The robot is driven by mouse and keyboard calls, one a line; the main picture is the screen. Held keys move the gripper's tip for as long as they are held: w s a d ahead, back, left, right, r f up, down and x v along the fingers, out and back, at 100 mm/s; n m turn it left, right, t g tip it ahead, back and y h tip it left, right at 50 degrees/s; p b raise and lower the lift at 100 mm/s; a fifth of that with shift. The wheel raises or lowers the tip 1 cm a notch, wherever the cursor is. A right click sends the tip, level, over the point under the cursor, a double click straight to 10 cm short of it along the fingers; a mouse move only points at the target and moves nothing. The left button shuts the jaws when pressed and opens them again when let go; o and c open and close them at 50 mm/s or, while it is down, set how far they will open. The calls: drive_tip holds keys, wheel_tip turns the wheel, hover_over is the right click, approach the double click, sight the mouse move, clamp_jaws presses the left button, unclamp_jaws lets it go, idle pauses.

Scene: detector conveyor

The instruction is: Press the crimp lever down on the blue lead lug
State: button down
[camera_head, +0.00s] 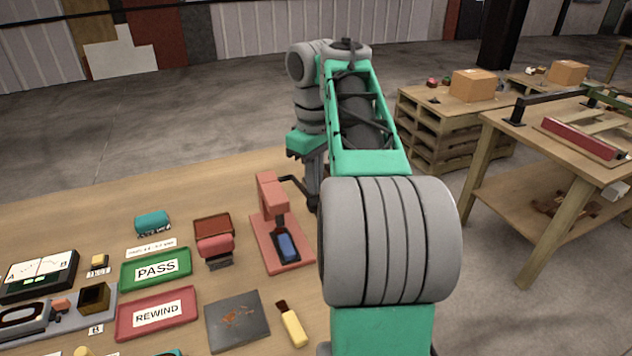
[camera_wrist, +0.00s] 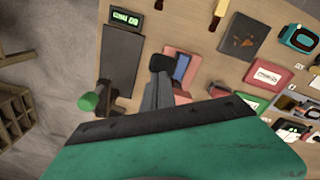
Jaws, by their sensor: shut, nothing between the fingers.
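The red crimp press (camera_head: 268,196) stands on the wooden table left of my arm. The blue lead lug (camera_head: 286,246) lies on its base, and it also shows in the wrist view (camera_wrist: 181,67). The dark crimp lever (camera_head: 293,181) sticks out from the top of the press to the right. My gripper (camera_head: 314,200) points down at the lever's outer end, partly hidden by my arm. In the wrist view my gripper (camera_wrist: 158,82) is shut and empty, beside the press. Whether it touches the lever I cannot tell.
Green PASS tray (camera_head: 157,268), red REWIND tray (camera_head: 157,313), a dark plate (camera_head: 238,320) and a yellow-handled brush (camera_head: 293,328) lie left and in front of the press. A dark scale-like device (camera_wrist: 122,60) with a green display shows in the wrist view.

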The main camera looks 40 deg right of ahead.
drive_tip(key=shift+f+b, duration=1.2)
drive_tip(key=shift+f, duration=0.3)
wheel_tip(320, 180, up, 11)
drive_tip(key=p, duration=1.1)
drive_tip(key=shift+r, duration=0.15)
